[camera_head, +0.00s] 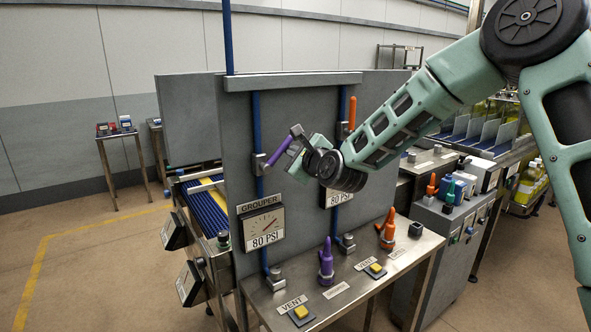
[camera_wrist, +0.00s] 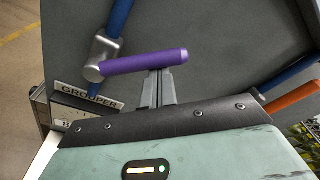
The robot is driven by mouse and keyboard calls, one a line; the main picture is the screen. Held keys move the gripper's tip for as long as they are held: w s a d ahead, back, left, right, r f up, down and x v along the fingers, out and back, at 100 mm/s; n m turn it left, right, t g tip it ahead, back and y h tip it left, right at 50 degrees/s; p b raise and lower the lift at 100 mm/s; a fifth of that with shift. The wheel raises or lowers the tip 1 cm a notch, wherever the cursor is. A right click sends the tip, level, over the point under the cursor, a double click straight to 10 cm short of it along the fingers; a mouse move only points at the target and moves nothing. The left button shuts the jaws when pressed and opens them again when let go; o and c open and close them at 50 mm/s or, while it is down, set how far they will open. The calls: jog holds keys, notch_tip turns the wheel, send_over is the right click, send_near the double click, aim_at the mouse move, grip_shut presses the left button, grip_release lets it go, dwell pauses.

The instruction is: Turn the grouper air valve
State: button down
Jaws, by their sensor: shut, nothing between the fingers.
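The grouper air valve has a purple lever handle (camera_head: 279,151) on a silver body on the left blue pipe of the grey panel. The lever slants up and right from the valve body in the head view. In the wrist view the purple lever (camera_wrist: 145,62) lies nearly level, with the valve body (camera_wrist: 103,52) at its left end. My gripper (camera_head: 297,142) is at the lever's outer part. Its fingers (camera_wrist: 155,90) are shut with nothing between them and reach up to the lever, which hides their tips. I cannot tell whether they touch it.
A GROUPER gauge (camera_head: 263,226) reading 80 PSI sits below the valve. An orange lever (camera_head: 352,112) stands upright on the right pipe. Below, a steel bench (camera_head: 345,300) carries purple (camera_head: 326,262) and orange (camera_head: 388,230) nozzle-shaped items and yellow vent buttons.

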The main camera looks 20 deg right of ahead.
jog(key=n+b, duration=0.1)
jog(key=a+r+n+b, duration=0.1)
jog(key=b, duration=0.1)
jog(key=shift+s+a+n, duration=0.15)
jog(key=shift+s+n, duration=0.05)
jog(key=shift+n, duration=0.2)
jog(key=shift+s+a+r+n+t+b, duration=0.2)
jog(key=shift+a+r+n+b, duration=0.25)
jog(key=shift+n+b, duration=0.45)
jog(key=shift+s+a+r+n+t+b, duration=0.2)
jog(key=shift+a+r+n+b, duration=0.3)
jog(key=shift+b, duration=0.65)
jog(key=shift+s+a+r+n+t+b, duration=0.15)
jog(key=shift+a+r+n+t+b, duration=0.1)
jog(key=shift+a+n+b, duration=0.55)
jog(key=shift+d+r+b, duration=0.1)
jog(key=shift+b, duration=0.2)
